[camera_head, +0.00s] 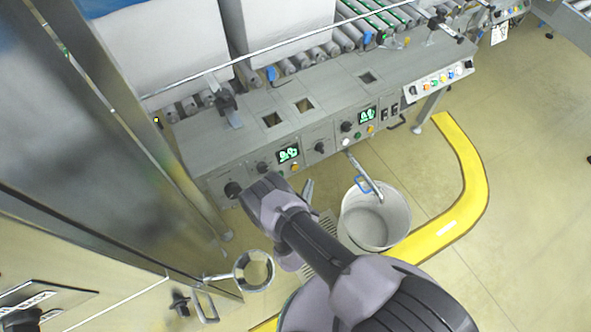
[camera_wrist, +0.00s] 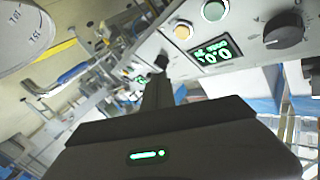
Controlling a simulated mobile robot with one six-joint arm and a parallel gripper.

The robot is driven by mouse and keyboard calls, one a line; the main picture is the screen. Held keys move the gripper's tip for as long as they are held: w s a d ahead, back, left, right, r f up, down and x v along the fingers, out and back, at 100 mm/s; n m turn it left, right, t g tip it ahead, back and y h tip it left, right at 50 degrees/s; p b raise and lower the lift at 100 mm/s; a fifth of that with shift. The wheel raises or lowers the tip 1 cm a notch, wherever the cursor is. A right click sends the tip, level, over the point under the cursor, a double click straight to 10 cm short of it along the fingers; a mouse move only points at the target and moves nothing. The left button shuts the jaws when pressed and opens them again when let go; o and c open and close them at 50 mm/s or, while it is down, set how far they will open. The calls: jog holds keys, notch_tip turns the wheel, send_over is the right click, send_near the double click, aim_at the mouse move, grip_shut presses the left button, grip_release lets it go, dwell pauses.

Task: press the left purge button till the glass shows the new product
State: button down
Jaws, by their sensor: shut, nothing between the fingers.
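The grey control panel has a left green display (camera_head: 288,153) with an orange button (camera_head: 294,167) beside it, partly behind my arm. In the wrist view the panel appears turned over, with a lit display (camera_wrist: 217,50), a yellow button (camera_wrist: 183,31), a pale green button (camera_wrist: 214,10) and a large black knob (camera_wrist: 285,30). My gripper (camera_wrist: 160,64) is shut and empty, its tips near the panel edge and close to the yellow button; contact cannot be told. The head view does not show the fingertips clearly. I cannot make out which button is the purge button or any product in a glass.
A yellow floor strip (camera_head: 462,180) curves round the right. A steel cabinet (camera_head: 90,120) stands close on the left. A round metal ring (camera_head: 253,270) is near it.

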aim_at(295, 167)
jog(key=w+a+f+b, duration=0.2)
jog(key=w+a+b, duration=0.1)
jog(key=w, duration=0.2)
jog(key=shift+a, duration=0.25)
jog(key=shift+w+f, duration=0.1)
jog(key=shift+f, duration=0.05)
dwell(1.7)
jog(key=shift+w+a+f, duration=0.1)
jog(key=shift+w+a, duration=0.1)
jog(key=shift+w, duration=0.1)
jog(key=shift+w+a+f, duration=0.15)
jog(key=shift+w+a, duration=0.05)
jog(key=shift+w, duration=0.1)
dwell(0.5)
dwell(0.4)
jog(key=shift+s+d+r+p, duration=0.3)
jog(key=shift+s+d+p, duration=0.1)
jog(key=shift+s+p, duration=0.3)
